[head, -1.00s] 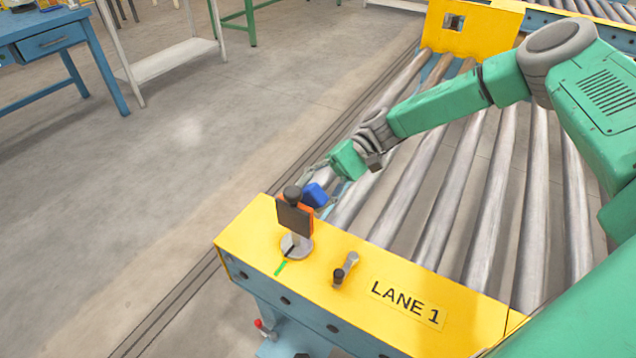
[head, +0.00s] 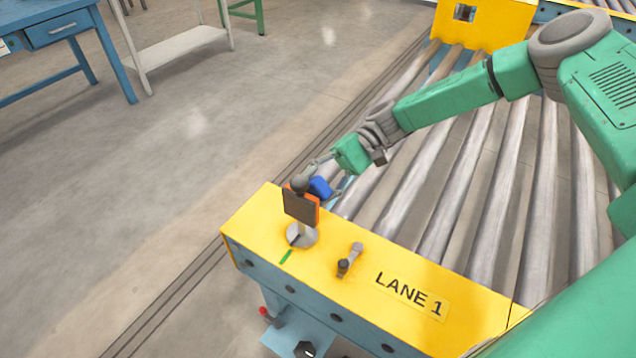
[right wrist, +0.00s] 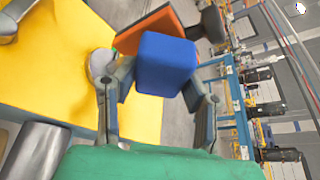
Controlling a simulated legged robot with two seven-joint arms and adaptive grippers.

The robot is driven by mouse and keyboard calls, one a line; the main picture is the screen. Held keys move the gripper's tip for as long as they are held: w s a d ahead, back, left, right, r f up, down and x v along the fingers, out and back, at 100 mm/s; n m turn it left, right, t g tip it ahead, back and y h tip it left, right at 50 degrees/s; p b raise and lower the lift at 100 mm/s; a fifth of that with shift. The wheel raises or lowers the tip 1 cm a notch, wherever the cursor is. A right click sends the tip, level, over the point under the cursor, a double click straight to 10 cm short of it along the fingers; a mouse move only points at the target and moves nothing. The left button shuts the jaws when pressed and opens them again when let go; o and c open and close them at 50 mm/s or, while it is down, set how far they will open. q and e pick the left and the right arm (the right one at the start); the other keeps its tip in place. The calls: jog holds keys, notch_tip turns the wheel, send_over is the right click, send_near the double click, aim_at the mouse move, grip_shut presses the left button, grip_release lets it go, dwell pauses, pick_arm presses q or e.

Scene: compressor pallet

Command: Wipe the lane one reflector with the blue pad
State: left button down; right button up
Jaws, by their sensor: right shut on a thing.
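The lane one reflector is a small upright plate on a round grey foot at the corner of the yellow end plate. In the head view the reflector (head: 299,207) shows a dark back with an orange edge. In the right wrist view its orange face (right wrist: 146,33) is partly behind the pad. My right gripper (head: 326,182) is shut on the blue pad (head: 320,188), which also shows between its fingers in the right wrist view (right wrist: 165,64). The pad is close behind the reflector on its orange side. I cannot tell whether they touch. My left gripper is out of view.
The yellow end plate (head: 250,216) carries the LANE 1 label (head: 408,293) and a small grey lever (head: 351,259) right of the reflector. Grey rollers (head: 430,200) run behind. A blue table (head: 60,30) stands far left. The floor between is clear.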

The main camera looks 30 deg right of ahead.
jog(key=shift+s+a, duration=0.35)
jog(key=shift+a, duration=0.25)
jog(key=shift+w, duration=0.1)
jog(key=shift+w+a+f+b, duration=0.1)
jog(key=shift+w+a+b, duration=0.3)
jog(key=shift+w, duration=0.2)
jog(key=shift+w+a+f+b, duration=0.1)
jog(key=shift+w+a+b, duration=0.2)
jog(key=shift+w, duration=0.25)
jog(key=shift+w+a+r, duration=0.2)
jog(key=shift+w+a, duration=0.15)
jog(key=shift+w, duration=0.1)
jog(key=shift+s+d, duration=0.1)
